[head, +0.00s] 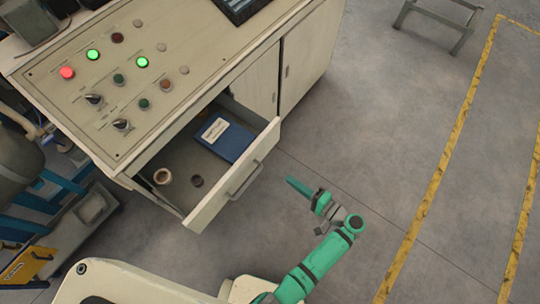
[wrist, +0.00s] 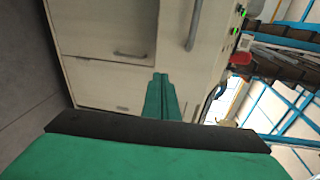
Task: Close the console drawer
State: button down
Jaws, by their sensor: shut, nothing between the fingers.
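The console drawer (head: 233,177) is pulled out from the front of the beige console (head: 196,102) in the head view. It holds a blue book (head: 226,139), a small cup (head: 162,176) and a small dark round thing (head: 197,181). A bar handle (head: 245,180) is on its front; a handle (wrist: 194,24) also shows in the wrist view. My green gripper (head: 290,181) is to the right of the drawer front, apart from it, with its fingers together and empty. In the wrist view the closed fingers (wrist: 162,78) point toward the console's front.
Console cupboard doors (head: 257,83) are shut beyond the drawer. Blue frames and machinery (head: 40,200) stand at the left. A metal stand (head: 437,22) is at the top right. The grey floor (head: 360,130) right of the drawer is clear up to yellow lines (head: 440,160).

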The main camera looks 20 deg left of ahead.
notch_tip(320, 180, up, 4)
jog(key=w+d+n+y, duration=0.1)
jog(key=d+y, duration=0.1)
jog(key=d, duration=0.1)
send_near(262, 151)
jog(key=shift+g, duration=0.4)
jog(key=x, duration=0.6)
jog(key=shift+w+a, duration=0.1)
jog(key=shift+w, duration=0.1)
jog(key=shift+w, duration=0.1)
